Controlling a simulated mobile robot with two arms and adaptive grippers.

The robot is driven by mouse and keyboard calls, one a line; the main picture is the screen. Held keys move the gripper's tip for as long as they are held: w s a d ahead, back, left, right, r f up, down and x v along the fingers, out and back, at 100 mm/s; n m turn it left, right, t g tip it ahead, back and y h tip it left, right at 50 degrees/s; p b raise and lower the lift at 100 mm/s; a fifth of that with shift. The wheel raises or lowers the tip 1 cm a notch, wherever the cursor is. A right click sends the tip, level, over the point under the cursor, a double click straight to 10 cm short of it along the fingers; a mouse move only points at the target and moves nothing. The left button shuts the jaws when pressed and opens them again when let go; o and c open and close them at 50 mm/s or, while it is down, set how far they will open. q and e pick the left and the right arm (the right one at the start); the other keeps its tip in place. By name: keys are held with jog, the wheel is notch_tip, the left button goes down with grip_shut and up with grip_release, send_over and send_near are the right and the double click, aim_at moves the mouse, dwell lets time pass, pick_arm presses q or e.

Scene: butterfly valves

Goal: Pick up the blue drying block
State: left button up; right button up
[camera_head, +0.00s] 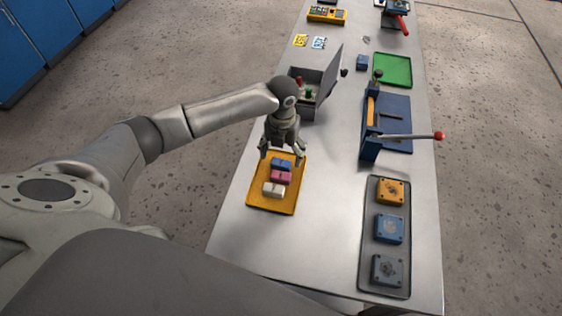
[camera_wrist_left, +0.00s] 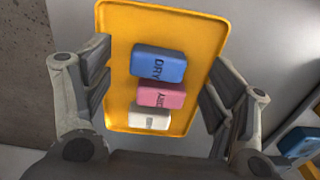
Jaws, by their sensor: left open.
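The blue drying block (camera_head: 281,163) lies on a yellow tray (camera_head: 258,199), in a row with a pink block (camera_head: 281,176) and a white block (camera_head: 274,189). In the left wrist view the blue block (camera_wrist_left: 158,63) bears the letters "DRY" and lies farthest from the wrist, touching or very close to the pink block (camera_wrist_left: 161,96). The white block (camera_wrist_left: 150,119) is nearest. My left gripper (camera_head: 281,156) is open and empty above the tray, its fingers (camera_wrist_left: 168,95) on either side of the row. My right gripper is not in view.
A dark tray (camera_head: 370,262) with yellow, blue and grey square pieces lies at the right. A blue press with a red-tipped lever (camera_head: 439,135) stands behind it. An open grey box (camera_head: 316,96) stands just beyond my left gripper. Bare table separates the two trays.

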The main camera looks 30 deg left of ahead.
pick_arm(q)
jog(key=shift+a+f, duration=0.1)
jog(key=shift+f, duration=1.15)
jog(key=c, duration=1)
jog(key=shift+r, duration=0.15)
